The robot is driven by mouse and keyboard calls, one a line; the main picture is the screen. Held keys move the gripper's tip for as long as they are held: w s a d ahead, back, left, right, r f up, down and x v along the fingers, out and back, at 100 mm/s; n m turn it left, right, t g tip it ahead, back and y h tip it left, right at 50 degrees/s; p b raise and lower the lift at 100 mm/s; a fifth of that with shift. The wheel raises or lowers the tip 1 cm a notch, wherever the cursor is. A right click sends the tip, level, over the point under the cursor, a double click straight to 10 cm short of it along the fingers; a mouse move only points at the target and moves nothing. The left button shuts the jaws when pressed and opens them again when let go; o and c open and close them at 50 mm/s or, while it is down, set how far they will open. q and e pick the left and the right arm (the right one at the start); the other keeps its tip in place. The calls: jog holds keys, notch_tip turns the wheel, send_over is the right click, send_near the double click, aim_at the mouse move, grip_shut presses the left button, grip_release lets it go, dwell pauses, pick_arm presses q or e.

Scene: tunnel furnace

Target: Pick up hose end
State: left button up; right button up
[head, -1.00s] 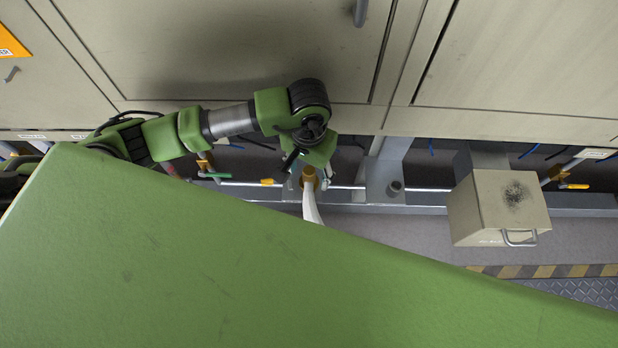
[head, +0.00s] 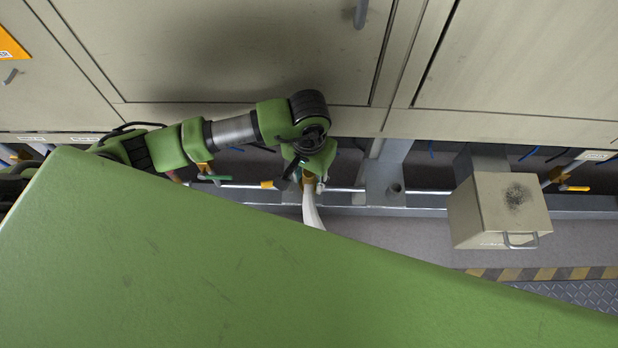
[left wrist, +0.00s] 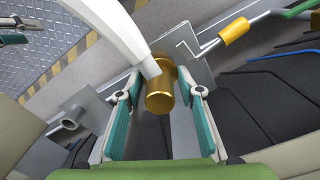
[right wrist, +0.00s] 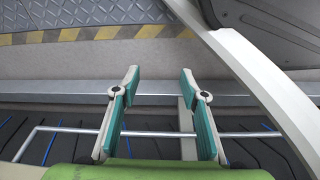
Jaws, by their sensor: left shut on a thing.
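The hose end is a brass fitting (left wrist: 160,95) on a white hose (left wrist: 112,35). My left gripper (left wrist: 160,84) is shut on the brass fitting, with one finger on each side. In the head view my left gripper (head: 309,178) points down below the cabinet, and the white hose (head: 312,210) runs down from it behind the green body. In the right wrist view my right gripper (right wrist: 157,85) is open with nothing between its fingers. A pale curved tube, seemingly the hose (right wrist: 245,75), passes to the right of its fingers.
Beige cabinet doors (head: 240,50) stand above the gripper. A grey rail (head: 430,200) with pipes and yellow-handled valves runs beneath. A beige box with a handle (head: 498,210) sits to the right. A striped floor strip (head: 545,273) lies in front.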

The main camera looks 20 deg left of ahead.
aim_at(309, 173)
pick_arm(q)
jog(key=shift+r, duration=0.4)
notch_tip(309, 173, up, 2)
jog(key=shift+w+r, duration=0.1)
jog(key=s+d+r+p, duration=0.1)
jog(key=s+d+r, duration=0.2)
jog(key=s+r, duration=0.7)
jog(key=s, duration=0.4)
jog(key=shift+d, duration=0.15)
pick_arm(e)
jog(key=f, duration=0.1)
jog(key=s+f, duration=0.1)
jog(key=f, duration=0.1)
jog(key=shift+d+f, duration=0.15)
jog(key=shift+f, duration=0.1)
pick_arm(q)
jog(key=shift+w, duration=0.1)
jog(key=shift+r, duration=0.1)
pick_arm(e)
jog(key=shift+r, duration=0.1)
pick_arm(q)
jog(key=shift+r+p, duration=1.25)
jog(key=shift+r, duration=1.1)
pick_arm(e)
jog(key=s+f, duration=0.5)
jog(key=f, duration=0.1)
jog(key=shift+d+f+g, duration=0.2)
jog(key=shift+d+g, duration=0.15)
jog(key=shift+g, duration=0.05)
